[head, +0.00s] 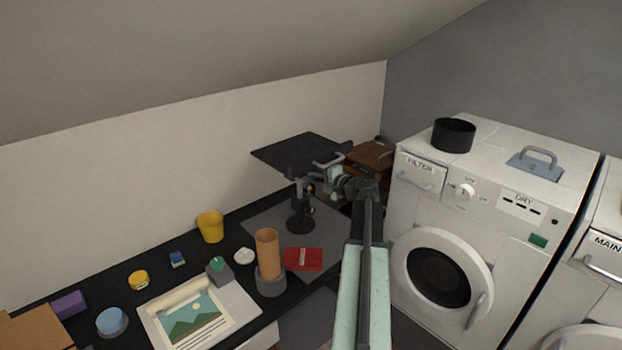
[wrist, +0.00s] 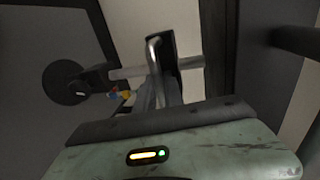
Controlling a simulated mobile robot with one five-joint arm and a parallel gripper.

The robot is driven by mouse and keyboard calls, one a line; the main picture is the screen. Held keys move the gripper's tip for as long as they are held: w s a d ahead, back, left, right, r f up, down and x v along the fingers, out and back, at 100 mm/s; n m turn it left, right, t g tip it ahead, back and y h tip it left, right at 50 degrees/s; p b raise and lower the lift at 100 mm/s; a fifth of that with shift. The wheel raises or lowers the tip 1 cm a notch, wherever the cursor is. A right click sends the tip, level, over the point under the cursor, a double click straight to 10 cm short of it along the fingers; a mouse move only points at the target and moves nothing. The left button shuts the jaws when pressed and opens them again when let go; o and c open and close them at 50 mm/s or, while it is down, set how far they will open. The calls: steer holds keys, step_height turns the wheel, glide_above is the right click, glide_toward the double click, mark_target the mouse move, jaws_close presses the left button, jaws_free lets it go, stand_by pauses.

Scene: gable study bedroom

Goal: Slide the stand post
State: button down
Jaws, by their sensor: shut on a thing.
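The stand (head: 298,222) is on the desk's grey mat in the head view, with a round black base, an upright post and a dark flat panel (head: 290,150) on top. In the wrist view its round base (wrist: 66,82) is at the left and the grey post (wrist: 125,73) runs sideways. A bent metal handle (wrist: 152,52) shows at the post's upper part. My gripper (head: 326,172) is at the upper part of the stand, below the panel, and is shut on the handle. The fingertips are partly hidden in both views.
An orange cylinder (head: 267,252) in a grey holder and a red booklet (head: 303,260) are near the stand. A yellow cup (head: 210,227) is to the left. A white washer-like machine (head: 440,220) stands to the right, close to my arm. A sloped ceiling (head: 180,60) is above.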

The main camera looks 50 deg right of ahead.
step_height(320, 180, down, 10)
steer(key=b, duration=0.8)
steer(key=shift+r, duration=0.25)
steer(key=c, duration=1.5)
jaws_free()
steer(key=shift+f, duration=0.1)
steer(key=p+v, duration=0.1)
steer(key=v, duration=0.7)
